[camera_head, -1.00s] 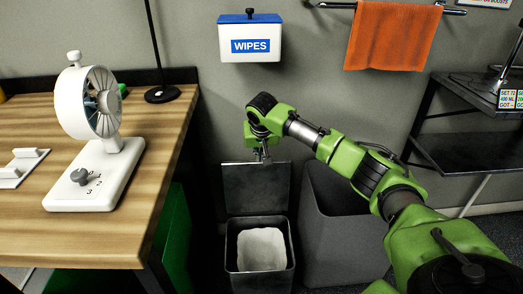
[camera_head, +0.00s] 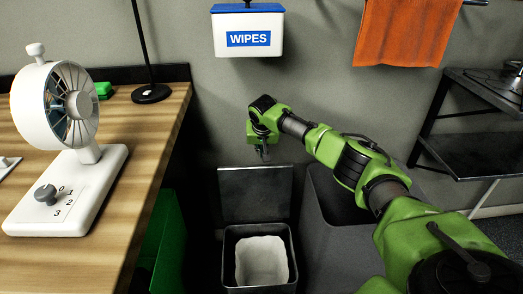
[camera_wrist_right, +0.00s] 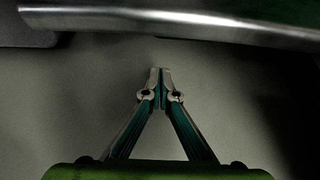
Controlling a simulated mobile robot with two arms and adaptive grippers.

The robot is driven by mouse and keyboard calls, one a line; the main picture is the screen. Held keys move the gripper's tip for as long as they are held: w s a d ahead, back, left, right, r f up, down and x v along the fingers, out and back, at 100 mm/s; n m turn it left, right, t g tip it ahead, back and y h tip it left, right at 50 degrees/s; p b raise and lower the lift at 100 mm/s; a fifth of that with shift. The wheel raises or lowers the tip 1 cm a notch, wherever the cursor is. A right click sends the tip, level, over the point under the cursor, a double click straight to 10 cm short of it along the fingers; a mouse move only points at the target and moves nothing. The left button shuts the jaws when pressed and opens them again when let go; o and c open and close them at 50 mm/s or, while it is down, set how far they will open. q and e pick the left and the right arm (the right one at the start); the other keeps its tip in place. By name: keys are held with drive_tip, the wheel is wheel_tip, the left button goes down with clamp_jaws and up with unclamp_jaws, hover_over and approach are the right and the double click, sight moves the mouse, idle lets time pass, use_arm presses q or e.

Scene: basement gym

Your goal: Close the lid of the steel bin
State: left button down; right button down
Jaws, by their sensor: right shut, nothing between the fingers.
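The steel bin (camera_head: 230,262) stands on the floor by the wall, with a white liner (camera_head: 262,262) inside. Its lid (camera_head: 255,195) is open and stands upright at the back of the bin. My right gripper (camera_head: 264,156) points down just above the lid's top edge, near its middle in the head view. In the right wrist view my right gripper (camera_wrist_right: 160,70) is shut and empty. A shiny metal edge, likely the lid's (camera_wrist_right: 190,22), crosses the top of that view, apart from the fingertips. My left gripper is not in view.
A wooden table (camera_head: 120,190) with a white fan (camera_head: 75,130) is at the left. A larger grey bin (camera_head: 325,240) stands right of the steel bin, under my right arm. A wipes box (camera_head: 248,38) and an orange towel (camera_head: 405,30) hang on the wall. A dark shelf (camera_head: 465,155) is at right.

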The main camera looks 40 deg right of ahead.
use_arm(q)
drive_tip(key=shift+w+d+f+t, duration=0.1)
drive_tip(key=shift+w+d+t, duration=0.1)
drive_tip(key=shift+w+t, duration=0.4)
use_arm(e)
drive_tip(key=shift+s+a+f, duration=0.35)
drive_tip(key=shift+s+a, duration=0.1)
drive_tip(key=shift+s, duration=0.3)
drive_tip(key=shift+s+a+f, duration=0.35)
drive_tip(key=shift+s+a, duration=0.1)
drive_tip(key=shift+s, duration=0.3)
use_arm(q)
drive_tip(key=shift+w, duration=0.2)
